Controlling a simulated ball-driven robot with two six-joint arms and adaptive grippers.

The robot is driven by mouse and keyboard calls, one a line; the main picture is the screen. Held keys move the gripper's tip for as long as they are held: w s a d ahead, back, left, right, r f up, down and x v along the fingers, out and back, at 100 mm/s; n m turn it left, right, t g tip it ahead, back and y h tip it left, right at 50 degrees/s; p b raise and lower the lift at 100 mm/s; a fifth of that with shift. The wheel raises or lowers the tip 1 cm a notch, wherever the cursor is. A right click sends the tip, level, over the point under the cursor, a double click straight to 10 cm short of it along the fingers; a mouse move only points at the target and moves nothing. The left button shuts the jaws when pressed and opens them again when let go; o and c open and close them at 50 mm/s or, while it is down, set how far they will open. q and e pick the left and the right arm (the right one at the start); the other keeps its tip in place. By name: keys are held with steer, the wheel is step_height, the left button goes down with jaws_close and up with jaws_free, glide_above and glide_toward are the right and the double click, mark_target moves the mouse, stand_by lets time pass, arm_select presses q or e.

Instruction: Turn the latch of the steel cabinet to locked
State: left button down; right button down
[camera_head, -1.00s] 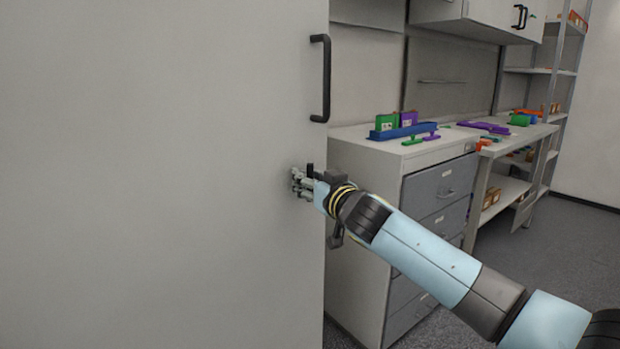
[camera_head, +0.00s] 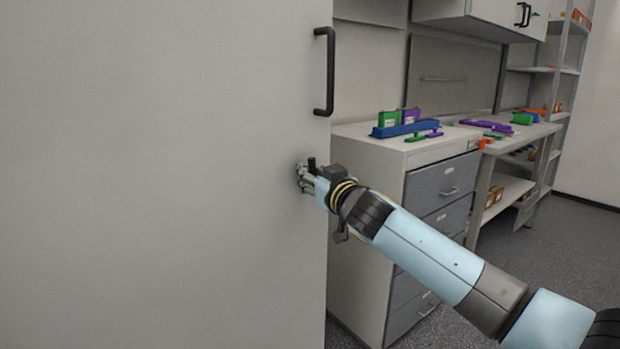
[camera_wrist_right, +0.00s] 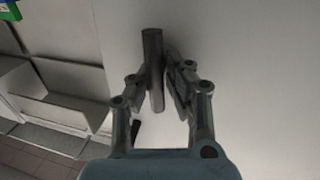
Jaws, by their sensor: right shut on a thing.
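The steel cabinet (camera_head: 160,170) fills the left of the head view with its large pale grey door, which looks closed. A black vertical handle (camera_head: 325,72) is fixed near the door's right edge. Below it, my right gripper (camera_head: 304,178) is at the door face. In the right wrist view, my right gripper (camera_wrist_right: 160,85) has its fingers around a dark bar-shaped latch (camera_wrist_right: 153,70) and is shut on it. The latch looks nearly upright in that view. In the head view my gripper mostly hides it. My left gripper is in neither view.
A grey drawer unit (camera_head: 365,230) stands just right of the cabinet, behind my right arm. On it are a blue holder (camera_head: 405,129) and green and purple pieces. A workbench (camera_head: 515,140) and a shelf rack (camera_head: 560,75) stand farther right. Grey floor (camera_head: 560,270) is open at right.

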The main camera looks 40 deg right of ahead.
steer(key=n+b, duration=0.2)
steer(key=n, duration=0.1)
steer(key=shift+f+n+t+b, duration=0.1)
steer(key=shift+n+t+b, duration=0.2)
steer(key=shift+t, duration=0.1)
steer(key=n+b, duration=0.1)
steer(key=n, duration=0.1)
steer(key=n+b, duration=0.1)
steer(key=n, duration=0.2)
steer(key=shift+a+t+y, duration=0.1)
steer(key=shift+t+y, duration=0.2)
steer(key=shift+y, duration=0.1)
steer(key=n+y+b, duration=0.1)
steer(key=n, duration=0.4)
steer(key=shift+w+a+t+b, duration=0.1)
steer(key=shift+t+b, duration=0.3)
steer(key=shift+n+y, duration=0.9)
steer(key=shift+n, duration=1.9)
steer(key=c, duration=1.4)
jaws_free()
steer(key=shift+o, duration=0.6)
steer(key=shift+s, duration=0.2)
steer(key=shift+f, duration=0.2)
